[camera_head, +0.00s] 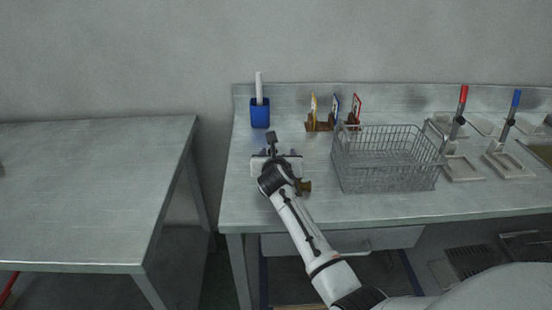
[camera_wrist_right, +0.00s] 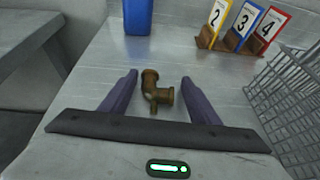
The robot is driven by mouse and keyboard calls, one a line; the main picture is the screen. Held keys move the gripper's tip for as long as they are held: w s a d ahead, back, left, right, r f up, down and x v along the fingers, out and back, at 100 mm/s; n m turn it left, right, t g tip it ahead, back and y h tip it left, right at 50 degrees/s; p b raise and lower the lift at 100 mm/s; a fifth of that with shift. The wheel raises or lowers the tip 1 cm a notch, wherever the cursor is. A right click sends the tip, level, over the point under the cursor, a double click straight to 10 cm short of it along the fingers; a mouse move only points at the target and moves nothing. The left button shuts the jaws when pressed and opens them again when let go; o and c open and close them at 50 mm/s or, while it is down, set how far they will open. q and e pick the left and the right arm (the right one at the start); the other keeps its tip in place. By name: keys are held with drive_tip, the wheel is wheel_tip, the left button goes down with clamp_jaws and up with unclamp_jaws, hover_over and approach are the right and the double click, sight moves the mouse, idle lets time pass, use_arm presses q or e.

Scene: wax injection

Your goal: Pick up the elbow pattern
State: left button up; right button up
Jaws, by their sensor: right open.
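The elbow pattern (camera_wrist_right: 152,93) is a small brown-bronze bent pipe with flared ends on the metal table. In the right wrist view it shows between the two purple fingers of my right gripper (camera_wrist_right: 160,78), with gaps on both sides. My right gripper (camera_head: 277,158) is open over the left part of the table in the head view. A brown piece (camera_head: 305,187) shows just right of my right wrist there; I cannot tell whether it is the elbow pattern. My left gripper is out of view.
A blue cup (camera_head: 260,116) with a white stick stands behind. A brown holder (camera_head: 320,127) with numbered cards is at the back. A wire basket (camera_head: 388,172) stands to the right. Red- and blue-handled tools (camera_head: 463,95) are farther right. An empty table (camera_head: 80,190) is left across a gap.

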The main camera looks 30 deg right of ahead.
drive_tip(key=c, duration=1.1)
drive_tip(key=shift+o, duration=0.2)
